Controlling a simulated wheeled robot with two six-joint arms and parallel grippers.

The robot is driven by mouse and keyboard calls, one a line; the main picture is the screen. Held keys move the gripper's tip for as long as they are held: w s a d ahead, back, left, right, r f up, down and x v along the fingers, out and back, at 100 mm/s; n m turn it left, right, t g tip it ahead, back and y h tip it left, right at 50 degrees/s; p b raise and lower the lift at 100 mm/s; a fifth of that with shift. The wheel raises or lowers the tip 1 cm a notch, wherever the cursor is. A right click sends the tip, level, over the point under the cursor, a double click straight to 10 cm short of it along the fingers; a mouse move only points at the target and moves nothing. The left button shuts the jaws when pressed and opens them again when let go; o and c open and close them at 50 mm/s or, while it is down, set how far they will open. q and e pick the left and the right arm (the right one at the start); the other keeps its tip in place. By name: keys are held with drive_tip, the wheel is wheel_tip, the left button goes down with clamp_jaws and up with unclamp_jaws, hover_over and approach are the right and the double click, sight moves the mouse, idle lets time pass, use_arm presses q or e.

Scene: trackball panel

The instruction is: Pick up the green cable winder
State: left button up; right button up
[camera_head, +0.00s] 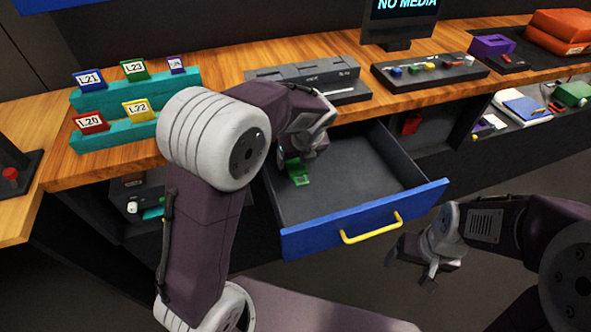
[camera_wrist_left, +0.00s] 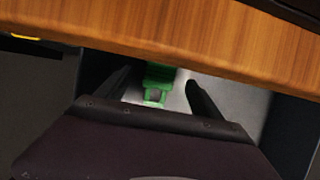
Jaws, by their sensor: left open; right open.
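The green cable winder (camera_head: 298,172) lies in the open blue-fronted drawer (camera_head: 400,176), toward its left side. It also shows in the left wrist view (camera_wrist_left: 156,84), between my two fingers. My left gripper (camera_head: 303,158) reaches down into the drawer, right over the winder, and partly hides it. In the left wrist view my left gripper (camera_wrist_left: 160,88) is open, with a finger on each side of the winder; I cannot tell whether they touch it. My right gripper (camera_head: 412,268) is open and empty, in front of the drawer at the lower right.
The wooden desk edge (camera_wrist_left: 160,35) passes close above my left gripper. The drawer has a yellow handle (camera_head: 371,229). Its right part is bare. Teal racks (camera_head: 135,92) with labelled cards stand on the desk at the left. A grey device (camera_head: 305,76) sits behind the drawer.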

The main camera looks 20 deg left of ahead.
sight(296, 167)
use_arm(q)
drive_tip(key=b+x, duration=0.1)
drive_tip(key=x, duration=0.3)
drive_tip(key=shift+s+d, duration=0.1)
drive_tip(key=shift+d, duration=0.1)
drive_tip(key=shift+a+f, duration=0.1)
drive_tip(key=shift+f, duration=0.15)
drive_tip(key=shift+r, duration=0.15)
drive_tip(key=shift+c, duration=0.3)
drive_tip(key=c, duration=1.4)
drive_tip(key=r+p, duration=0.1)
drive_tip(key=r, duration=0.1)
drive_tip(key=r+p, duration=0.1)
drive_tip(key=r, duration=0.2)
drive_tip(key=d+r+p, duration=0.1)
drive_tip(key=r+p, duration=0.1)
drive_tip(key=shift+w+r, duration=0.25)
drive_tip(key=shift+w, duration=0.1)
drive_tip(key=w+d+p, duration=0.3)
drive_tip(key=d, duration=0.5)
drive_tip(key=w+d+p, duration=0.3)
drive_tip(key=w+d, duration=0.1)
drive_tip(key=d, duration=0.5)
drive_tip(key=shift+w+d+f, duration=0.15)
drive_tip(key=shift+d+f, duration=0.1)
